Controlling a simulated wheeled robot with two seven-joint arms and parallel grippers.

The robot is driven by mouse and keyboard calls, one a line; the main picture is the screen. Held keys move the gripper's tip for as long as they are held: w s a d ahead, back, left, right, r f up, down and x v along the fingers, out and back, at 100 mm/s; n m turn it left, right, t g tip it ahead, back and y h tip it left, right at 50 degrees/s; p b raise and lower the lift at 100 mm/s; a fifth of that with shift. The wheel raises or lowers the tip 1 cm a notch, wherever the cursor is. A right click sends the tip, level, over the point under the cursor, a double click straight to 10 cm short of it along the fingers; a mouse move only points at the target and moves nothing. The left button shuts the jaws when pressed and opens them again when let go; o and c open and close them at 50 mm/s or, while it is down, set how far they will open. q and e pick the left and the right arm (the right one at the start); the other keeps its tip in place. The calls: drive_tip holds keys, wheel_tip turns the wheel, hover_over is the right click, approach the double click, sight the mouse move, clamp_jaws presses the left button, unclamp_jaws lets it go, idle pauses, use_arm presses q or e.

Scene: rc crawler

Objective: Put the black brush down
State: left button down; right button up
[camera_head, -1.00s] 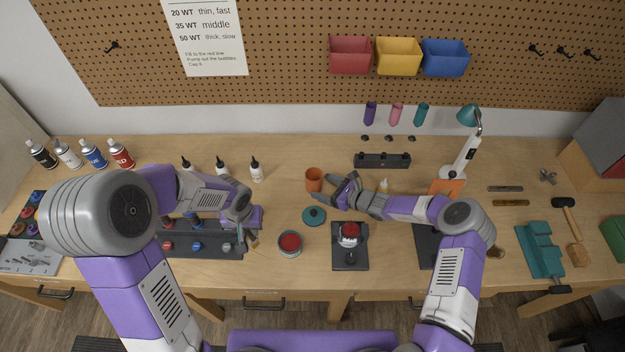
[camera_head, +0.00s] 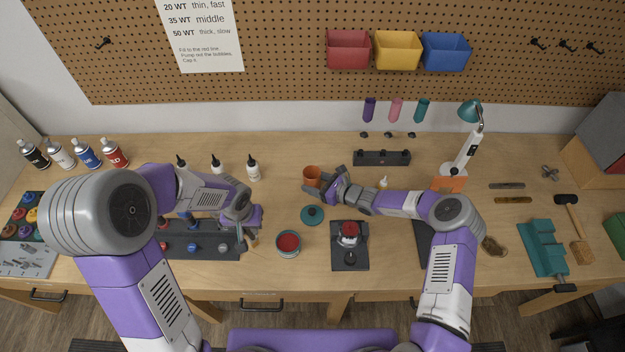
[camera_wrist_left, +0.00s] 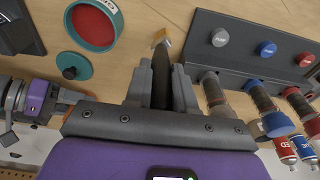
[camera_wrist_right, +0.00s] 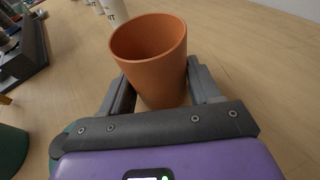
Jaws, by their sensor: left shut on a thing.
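The black brush (camera_wrist_left: 161,62) is in my left gripper (camera_wrist_left: 160,85), its dark body clamped between the fingers and its pale orange tip sticking out past them. In the head view the brush tip (camera_head: 252,242) shows just below my left gripper (camera_head: 246,226), between the grey rack and the red-filled tin. My right gripper (camera_wrist_right: 165,90) has its fingers apart on both sides of an empty terracotta cup (camera_wrist_right: 150,50). In the head view this cup (camera_head: 312,175) stands on the bench, at the fingers of my right gripper (camera_head: 322,188). I cannot tell whether the fingers touch it.
A teal lid (camera_head: 312,215) and a black stand (camera_head: 350,257) are to the right. Several white bottles (camera_head: 253,170) stand behind. Bare bench lies between bottles and cup.

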use_arm(q)
drive_tip(key=w+d+r, duration=0.3)
drive_tip(key=w, duration=0.5)
drive_tip(key=w+d+r, duration=0.3)
drive_tip(key=w+r, duration=0.1)
drive_tip(key=w, duration=0.3)
drive_tip(key=w+d+r, duration=0.7)
drive_tip(key=d+r, duration=0.3)
drive_tip(key=d, duration=0.1)
wheel_tip(320, 180, down, 16)
drive_tip(key=shift+s, duration=0.2)
drive_tip(key=shift+a, duration=0.1)
drive_tip(key=c, duration=0.9)
unclamp_jaws()
